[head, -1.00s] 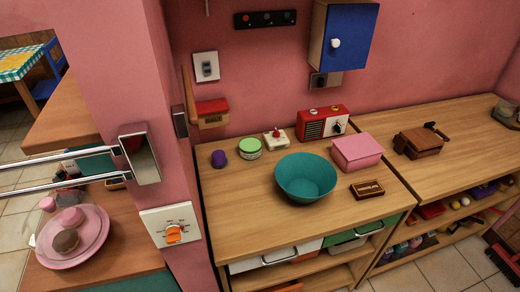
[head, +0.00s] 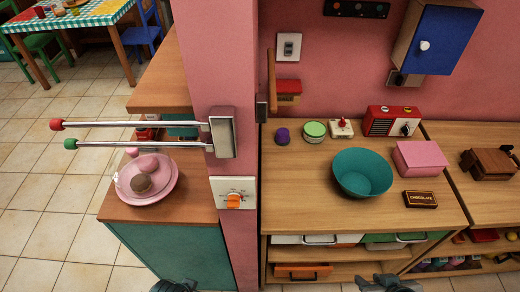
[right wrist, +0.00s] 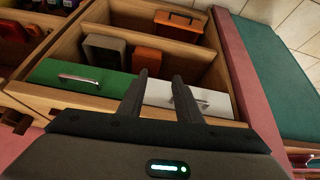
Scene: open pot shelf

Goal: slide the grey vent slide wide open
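I cannot make out a grey vent slide for certain in either view. A white wall plate with a small grey part (head: 289,46) is on the pink wall in the head view; I cannot tell whether that part slides. My right gripper (head: 390,285) shows at the bottom edge of the head view, in front of the shelf unit. In the right wrist view my right gripper (right wrist: 160,76) has its two fingers apart with nothing between them, over the unit's green and white drawer fronts. My left gripper (head: 175,286) barely shows at the bottom edge; its fingers are unclear.
The wooden counter (head: 300,200) holds a teal bowl (head: 362,173), a pink box (head: 418,158), a red radio (head: 392,121) and a chocolate box (head: 420,199). A pink pillar (head: 240,255) carries an orange dial (head: 233,201) and two metal rods (head: 150,125).

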